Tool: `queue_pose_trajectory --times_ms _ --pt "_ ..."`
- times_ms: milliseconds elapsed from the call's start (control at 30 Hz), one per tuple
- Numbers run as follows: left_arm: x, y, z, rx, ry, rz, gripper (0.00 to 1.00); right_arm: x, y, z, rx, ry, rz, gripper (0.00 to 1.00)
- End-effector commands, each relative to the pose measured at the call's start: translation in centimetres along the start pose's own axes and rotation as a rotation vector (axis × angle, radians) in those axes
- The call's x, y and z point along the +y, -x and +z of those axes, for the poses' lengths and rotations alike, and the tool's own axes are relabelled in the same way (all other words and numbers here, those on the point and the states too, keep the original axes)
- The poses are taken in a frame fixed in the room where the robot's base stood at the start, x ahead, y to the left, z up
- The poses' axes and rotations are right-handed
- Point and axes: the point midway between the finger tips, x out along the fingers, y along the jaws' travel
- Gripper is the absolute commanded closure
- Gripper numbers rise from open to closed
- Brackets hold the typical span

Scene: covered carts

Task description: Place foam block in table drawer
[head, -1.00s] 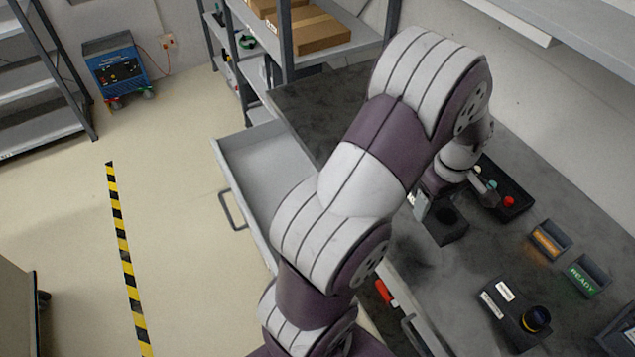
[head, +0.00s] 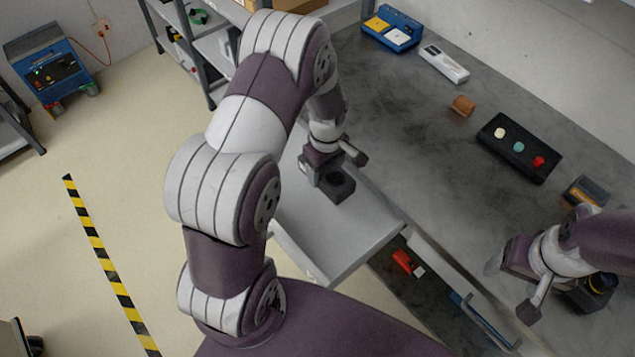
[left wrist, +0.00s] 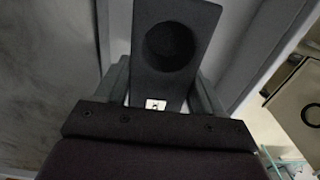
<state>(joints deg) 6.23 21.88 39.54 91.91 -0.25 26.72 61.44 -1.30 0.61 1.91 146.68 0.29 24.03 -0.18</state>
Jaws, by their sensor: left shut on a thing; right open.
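The dark foam block (head: 341,188) has a round recess in its face. My left gripper (head: 322,174) is shut on it and holds it over the open grey drawer (head: 335,245). In the left wrist view the block (left wrist: 200,68) sits between the two fingers (left wrist: 160,90), with the recess facing the camera. The drawer's interior is partly hidden by my left arm, and the gap below the block cannot be judged. My right gripper (head: 497,262) is open over the table's right part, partly hidden by its own wrist.
The table top (head: 400,130) holds a button box (head: 518,148), a small brown block (head: 463,105), a white device (head: 444,64) and a blue tray (head: 392,27). A red item (head: 403,261) lies in a dark space beside the drawer. A shelf rack stands behind.

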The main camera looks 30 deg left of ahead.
Motion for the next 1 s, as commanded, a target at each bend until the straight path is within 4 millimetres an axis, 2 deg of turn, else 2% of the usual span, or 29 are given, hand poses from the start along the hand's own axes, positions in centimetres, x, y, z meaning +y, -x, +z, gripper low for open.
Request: queue_pose_trajectory --times_ms 100,267,433,833,867,900,1000 --pt "-0.1 -3.0 0.0 -0.001 0.001 -0.003 0.63 0.0 0.3 0.0 0.0 0.0 0.0 0.29" --pt "0.0 -5.1 0.0 -0.001 0.001 -0.002 0.63 0.0 0.3 -0.1 0.0 0.0 0.0 0.29" --pt "0.0 -8.3 0.0 0.0 0.001 -0.001 0.63 0.0 0.5 -0.1 0.0 0.0 0.0 0.29" --pt "0.0 -9.3 0.0 0.001 0.001 0.001 0.63 0.0 0.1 0.0 0.0 0.0 0.0 0.29" --pt "0.0 -9.3 0.0 0.001 0.001 0.001 0.29 0.0 0.2 0.0 0.0 0.0 0.0 0.29" --pt "0.0 -9.2 0.0 0.001 0.001 0.001 0.22 0.0 0.3 0.0 0.0 0.0 0.0 0.29" --pt "0.0 -9.2 0.0 0.001 0.001 0.001 0.22 0.0 0.3 0.0 0.0 0.0 0.0 0.29"
